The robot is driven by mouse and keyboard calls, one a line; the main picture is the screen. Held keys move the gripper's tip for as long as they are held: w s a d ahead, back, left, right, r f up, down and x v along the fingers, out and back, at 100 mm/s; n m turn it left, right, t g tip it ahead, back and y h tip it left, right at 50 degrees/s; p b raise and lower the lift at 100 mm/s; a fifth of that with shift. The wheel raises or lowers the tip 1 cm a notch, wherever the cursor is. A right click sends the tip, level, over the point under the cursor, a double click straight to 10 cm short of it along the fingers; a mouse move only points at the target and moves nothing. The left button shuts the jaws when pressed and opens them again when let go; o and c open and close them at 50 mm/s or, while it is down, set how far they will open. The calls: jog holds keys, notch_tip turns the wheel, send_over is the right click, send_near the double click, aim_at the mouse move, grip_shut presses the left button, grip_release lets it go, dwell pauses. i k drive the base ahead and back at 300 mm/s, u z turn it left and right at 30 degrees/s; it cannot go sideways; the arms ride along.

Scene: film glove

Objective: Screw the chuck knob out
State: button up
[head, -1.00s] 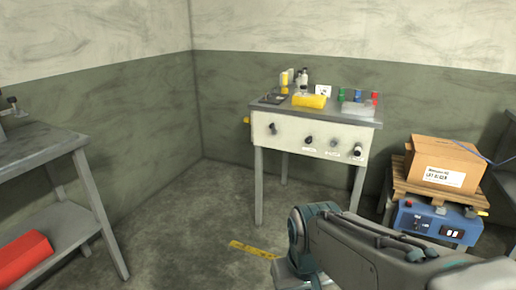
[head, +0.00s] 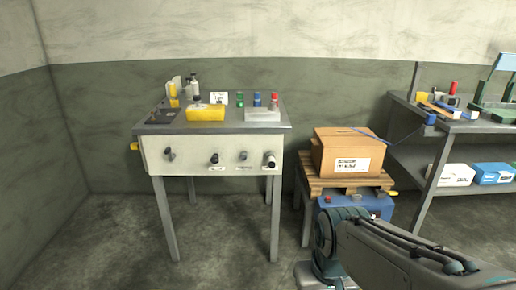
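A workbench (head: 215,129) with a pale front panel (head: 190,165) stands left of centre. Several knobs sit in a row on that panel: a dark one (head: 169,154) at the left, a black one (head: 214,159), a smaller grey one (head: 243,156), and a larger dark one with a light end (head: 269,160) at the right. Small labels are below some of them, too small to read, so I cannot tell which is the chuck knob. My arm is folded at the lower right, well apart from the bench. My gripper's fingers do not show.
A yellow bin (head: 205,113), a clear bin (head: 262,115) and several bottles stand on the bench. A cardboard box (head: 347,152) on a pallet (head: 345,184) above a blue unit (head: 362,205) stands to the right. Another bench (head: 440,122) is at the far right. Floor at left is clear.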

aim_at(214, 160)
jog(key=z, duration=0.2)
jog(key=i, duration=1.7)
jog(key=u, duration=0.2)
